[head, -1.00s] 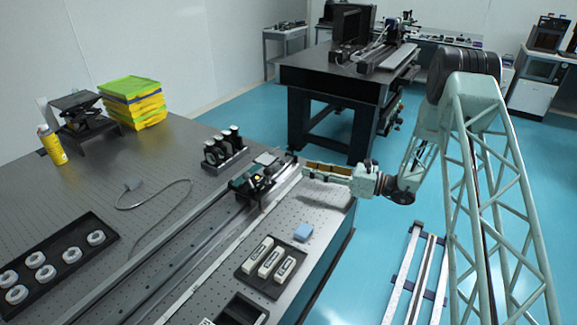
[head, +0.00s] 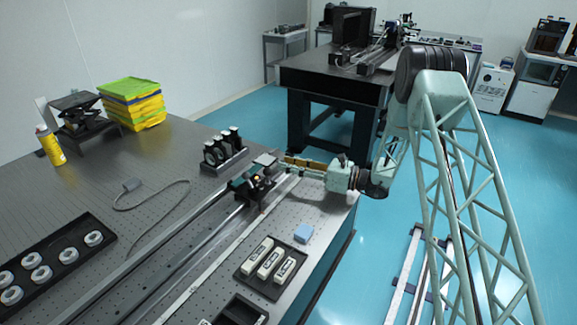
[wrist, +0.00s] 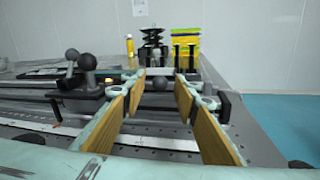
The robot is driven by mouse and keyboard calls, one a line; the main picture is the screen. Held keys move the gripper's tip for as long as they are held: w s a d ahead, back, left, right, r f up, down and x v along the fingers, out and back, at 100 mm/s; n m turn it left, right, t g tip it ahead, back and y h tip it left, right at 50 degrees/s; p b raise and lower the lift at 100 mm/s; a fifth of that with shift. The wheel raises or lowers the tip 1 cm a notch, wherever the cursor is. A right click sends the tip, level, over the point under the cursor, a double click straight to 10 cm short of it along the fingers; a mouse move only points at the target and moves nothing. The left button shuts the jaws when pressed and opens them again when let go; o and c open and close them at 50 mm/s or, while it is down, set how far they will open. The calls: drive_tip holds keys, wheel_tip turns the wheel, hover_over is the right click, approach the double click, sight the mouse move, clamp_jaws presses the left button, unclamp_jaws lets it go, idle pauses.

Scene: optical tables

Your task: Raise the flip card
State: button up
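A small flat grey plate (head: 265,160), which may be the flip card, lies by the rail in the head view, just left of my fingertips. I cannot make out a card clearly in either view. A dark carriage with knobs (head: 250,184) sits on the rail beside it. My gripper (head: 284,162) reaches in low from the right, close to the carriage. In the wrist view its two wood-coloured finger pads (wrist: 160,88) stand apart, so it is open. A dark round knob (wrist: 159,85) shows between the fingers, and I cannot tell if it is within their reach.
Black mounts with round optics (head: 223,152) stand behind the plate. A long rail (head: 185,242) runs along the table. Ball-topped levers (wrist: 86,64) rise left of my fingers.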

drive_tip(key=shift+c, duration=0.3)
clamp_jaws()
drive_tip(key=shift+d+r, duration=0.1)
drive_tip(key=shift+r, duration=0.1)
